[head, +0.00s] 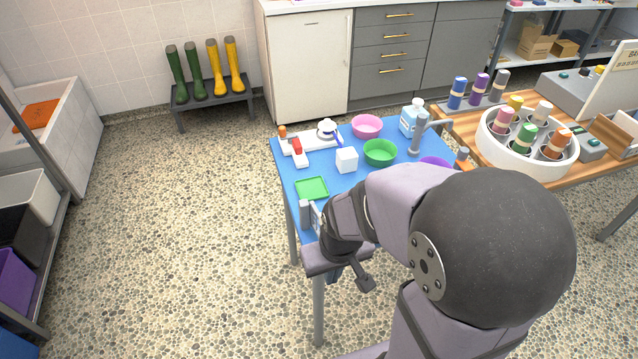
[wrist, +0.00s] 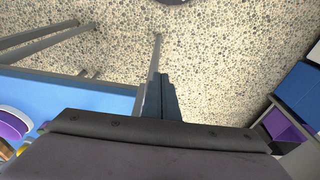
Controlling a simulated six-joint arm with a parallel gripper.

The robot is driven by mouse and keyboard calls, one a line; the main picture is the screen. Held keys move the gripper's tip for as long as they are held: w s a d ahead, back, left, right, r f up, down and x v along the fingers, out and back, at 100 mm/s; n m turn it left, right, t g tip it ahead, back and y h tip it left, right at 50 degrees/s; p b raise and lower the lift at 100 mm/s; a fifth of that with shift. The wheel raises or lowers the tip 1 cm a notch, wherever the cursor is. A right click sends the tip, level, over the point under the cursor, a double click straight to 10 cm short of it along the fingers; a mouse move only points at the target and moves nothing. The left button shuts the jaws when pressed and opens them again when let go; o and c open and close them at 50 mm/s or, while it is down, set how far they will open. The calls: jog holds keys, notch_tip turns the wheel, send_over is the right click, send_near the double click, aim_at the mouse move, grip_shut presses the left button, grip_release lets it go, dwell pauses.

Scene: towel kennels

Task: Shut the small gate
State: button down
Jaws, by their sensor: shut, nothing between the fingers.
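I cannot make out the small gate for certain. A short grey post (head: 305,212) stands at the front left of the blue table (head: 318,165), with a pale piece beside it. They may belong to the gate, and my arm hides the space to their right. My gripper (head: 364,280) is shut and empty, low at the table's front edge. In the wrist view its dark fingers (wrist: 161,97) are together, with a grey table leg (wrist: 156,60) behind them and floor beyond.
A green tray (head: 311,189), white cube (head: 347,160), green bowl (head: 380,152) and pink bowl (head: 367,126) are on the blue table. More grey posts (head: 415,137) stand at its right. A wooden table (head: 590,168) adjoins on the right.

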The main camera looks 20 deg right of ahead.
jog(key=w+r+n+g+y+p, duration=0.1)
jog(key=w+r+n+p, duration=0.3)
jog(key=r+n, duration=0.5)
jog(key=w+r+n+g+y+p, duration=0.1)
jog(key=w+r+n+p, duration=0.3)
jog(key=r+n, duration=0.5)
jog(key=shift+w+a+r+n+y, duration=0.15)
jog(key=shift+w+n+y, duration=0.45)
jog(key=shift+w+y, duration=0.4)
jog(key=shift+w, duration=0.1)
notch_tip(320, 180, down, 10)
jog(key=p, duration=0.5)
jog(key=shift+d+r, duration=0.25)
jog(key=shift+d, duration=0.1)
